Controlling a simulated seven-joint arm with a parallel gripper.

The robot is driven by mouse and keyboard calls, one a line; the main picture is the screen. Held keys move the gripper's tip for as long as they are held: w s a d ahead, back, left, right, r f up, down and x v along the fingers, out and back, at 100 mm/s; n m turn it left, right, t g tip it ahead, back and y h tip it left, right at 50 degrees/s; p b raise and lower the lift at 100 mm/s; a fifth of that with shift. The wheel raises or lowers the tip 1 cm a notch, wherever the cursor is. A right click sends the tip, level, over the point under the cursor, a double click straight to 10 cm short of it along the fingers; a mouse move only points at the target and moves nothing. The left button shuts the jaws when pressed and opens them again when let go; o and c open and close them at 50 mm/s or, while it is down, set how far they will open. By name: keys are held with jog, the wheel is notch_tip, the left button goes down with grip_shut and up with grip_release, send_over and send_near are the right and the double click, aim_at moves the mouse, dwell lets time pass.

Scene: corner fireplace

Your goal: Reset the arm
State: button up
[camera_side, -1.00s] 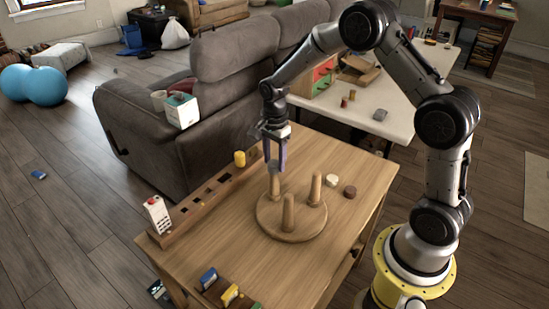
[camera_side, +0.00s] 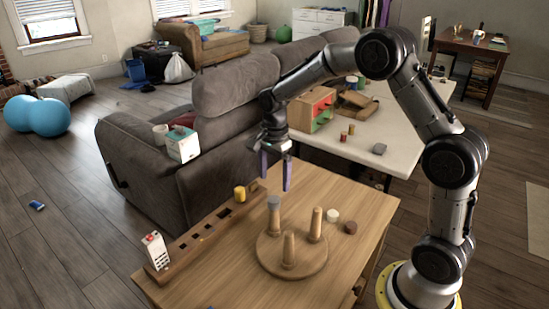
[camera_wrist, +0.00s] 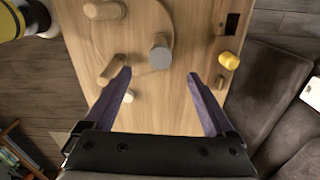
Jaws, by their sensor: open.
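My gripper (camera_side: 275,178) is open and empty, with its two purple fingers pointing down above the table. A round wooden base (camera_side: 268,252) with three upright pegs stands on the table below it. The back peg carries a grey-blue piece (camera_side: 273,202) at its top. The fingertips are just above this piece and apart from it. In the wrist view the grey piece (camera_wrist: 160,50) shows ahead of the gap between the open fingers (camera_wrist: 158,73). The other two pegs, front (camera_side: 289,248) and right (camera_side: 316,222), look bare.
A white round piece (camera_side: 333,215) and a brown one (camera_side: 350,228) lie right of the base. A slotted wooden rail (camera_side: 190,243) runs along the left edge, with a yellow piece (camera_side: 239,193) and a white box (camera_side: 155,250). A grey sofa (camera_side: 165,165) stands behind.

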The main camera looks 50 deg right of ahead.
jog(key=s+a+r+t, duration=0.1)
jog(key=s+r, duration=0.1)
jog(key=r, duration=0.6)
jog(key=s+a+r+t, duration=0.1)
jog(key=a+r, duration=0.1)
jog(key=r, duration=0.6)
jog(key=s+a+r+n+t, duration=0.25)
jog(key=s+r+n, duration=0.25)
jog(key=s, duration=0.5)
jog(key=s+a+f+n, duration=0.1)
jog(key=s+f+n, duration=0.2)
jog(key=s+n, duration=0.3)
jog(key=s+a+f+n+t, duration=0.1)
jog(key=s+f+n, duration=0.2)
jog(key=s+n, duration=0.4)
jog(key=shift+s+f+n, duration=0.15)
jog(key=shift+f+n, duration=0.2)
jog(key=shift+n, duration=0.25)
